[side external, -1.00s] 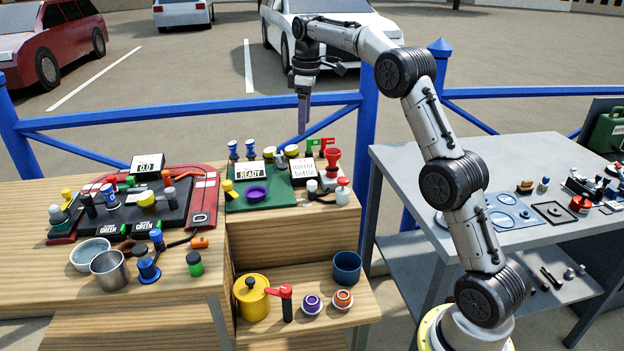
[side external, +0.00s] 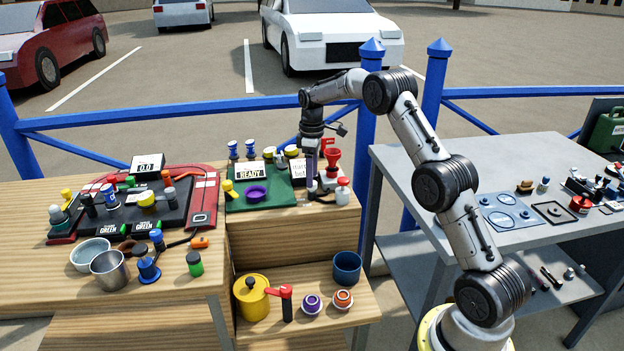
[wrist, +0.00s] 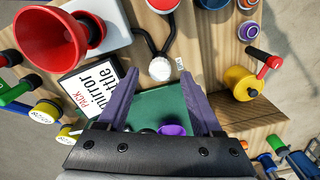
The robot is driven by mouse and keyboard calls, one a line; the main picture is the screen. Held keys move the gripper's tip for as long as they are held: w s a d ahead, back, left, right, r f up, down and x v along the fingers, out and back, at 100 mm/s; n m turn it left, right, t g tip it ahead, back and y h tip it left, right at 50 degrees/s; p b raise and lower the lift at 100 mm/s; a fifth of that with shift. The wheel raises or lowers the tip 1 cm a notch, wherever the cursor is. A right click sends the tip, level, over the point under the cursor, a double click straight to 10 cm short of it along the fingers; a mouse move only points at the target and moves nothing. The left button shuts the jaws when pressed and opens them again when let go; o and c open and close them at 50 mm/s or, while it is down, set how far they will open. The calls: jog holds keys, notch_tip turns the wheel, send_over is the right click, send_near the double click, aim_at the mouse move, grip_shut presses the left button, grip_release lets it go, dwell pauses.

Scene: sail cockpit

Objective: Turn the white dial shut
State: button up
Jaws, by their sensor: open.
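The white dial (wrist: 160,69) is a small round white knob at the end of a dark curved tube. It shows in the wrist view between and just beyond my fingertips. My gripper (wrist: 161,80) is open, with one finger to each side of the dial's line, and nothing is between the fingers. In the side external view my gripper (side external: 311,176) points straight down at the right end of the green board (side external: 275,201), low over the small white parts there. The gripper partly hides the dial in that view. I cannot tell whether the fingers touch it.
A "mirror" sign (wrist: 88,90) is near one finger. A purple bowl (side external: 256,192) lies on the board. A yellow pot (side external: 251,296) sits on the lower shelf.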

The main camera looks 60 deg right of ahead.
jog(key=shift+f, duration=1)
grip_shut()
